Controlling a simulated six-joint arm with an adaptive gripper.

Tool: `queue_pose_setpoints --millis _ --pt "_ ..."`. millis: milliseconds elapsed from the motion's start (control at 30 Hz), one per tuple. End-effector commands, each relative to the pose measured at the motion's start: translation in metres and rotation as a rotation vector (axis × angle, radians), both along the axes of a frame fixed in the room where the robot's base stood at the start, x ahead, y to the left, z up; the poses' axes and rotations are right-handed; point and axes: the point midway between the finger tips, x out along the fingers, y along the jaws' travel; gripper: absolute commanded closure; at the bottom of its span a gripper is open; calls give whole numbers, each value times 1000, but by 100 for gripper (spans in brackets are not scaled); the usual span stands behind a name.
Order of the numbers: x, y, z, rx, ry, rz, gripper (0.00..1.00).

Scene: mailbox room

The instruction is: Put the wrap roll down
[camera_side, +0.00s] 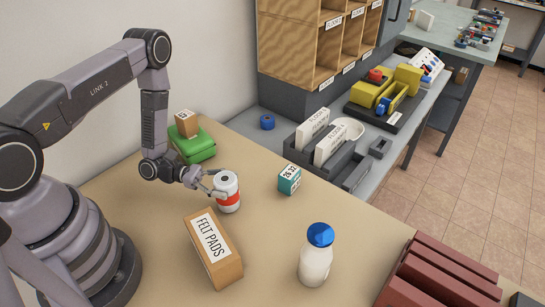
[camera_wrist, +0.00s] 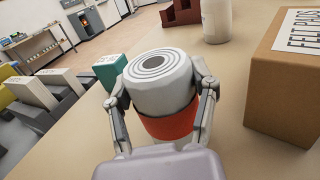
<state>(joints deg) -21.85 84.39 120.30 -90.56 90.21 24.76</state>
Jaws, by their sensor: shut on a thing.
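The wrap roll (camera_side: 228,192) is a white upright cylinder with a red band and a dark ringed centre on its top. It is at the middle of the tan table in the side view. In the wrist view the wrap roll (camera_wrist: 160,82) stands between my two fingers, with its lower part hidden by my gripper body. My gripper (camera_side: 212,185) reaches it from the left and is shut on it; the fingers also show on both sides of the roll in the wrist view (camera_wrist: 162,95). Whether its base touches the table I cannot tell.
A felt pads box (camera_side: 213,250) lies close in front of the roll. A teal box (camera_side: 289,179) is to its right, a white bottle with blue cap (camera_side: 316,258) front right. Bare table (camera_side: 262,215) lies between.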

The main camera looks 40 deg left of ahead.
Motion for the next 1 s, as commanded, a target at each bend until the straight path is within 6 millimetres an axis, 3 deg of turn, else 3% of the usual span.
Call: queue_pose_setpoints --millis 267,300,500,867,1000 --pt "0 0 -2 0 0 0 67" --pt "0 0 -3 0 0 0 41" --pt "0 0 -2 0 0 0 16" --pt "0 0 2 0 -1 0 16" --pt "-6 19 1 0 -1 7 16"
